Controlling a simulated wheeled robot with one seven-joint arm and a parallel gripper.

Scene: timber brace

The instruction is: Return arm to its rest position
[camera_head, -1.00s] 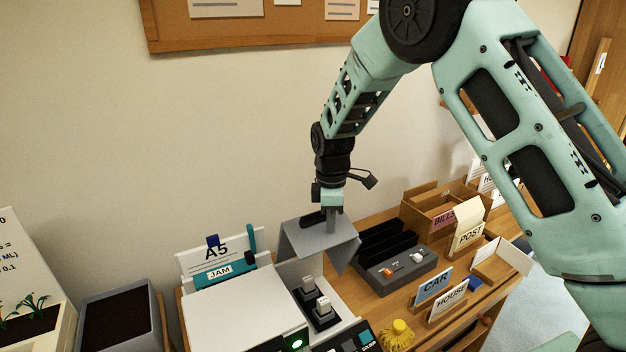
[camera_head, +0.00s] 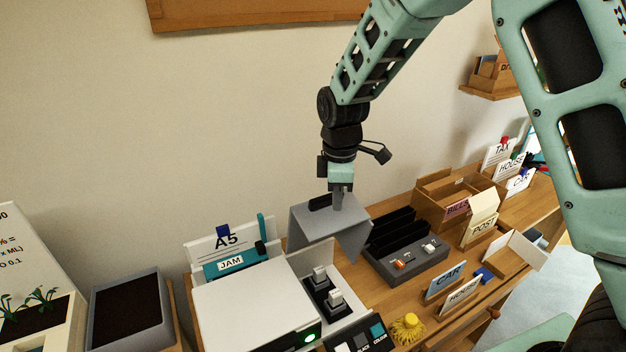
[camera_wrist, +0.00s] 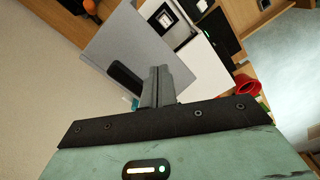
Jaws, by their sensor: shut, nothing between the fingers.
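My gripper (camera_head: 341,199) hangs fingers-down at the end of my arm, over a grey sloped cover (camera_head: 318,226) on the desk. In the wrist view my gripper (camera_wrist: 158,82) has its two fingers together with nothing between them. The same grey cover (camera_wrist: 122,42) fills the area beyond the fingertips, with a dark slot beside them. I cannot tell whether the fingertips touch the cover. My arm reaches down from the upper right, its elbow out of the picture.
A white printer (camera_head: 255,305) stands left of the cover, with an A5 JAM sign (camera_head: 230,262) behind it.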

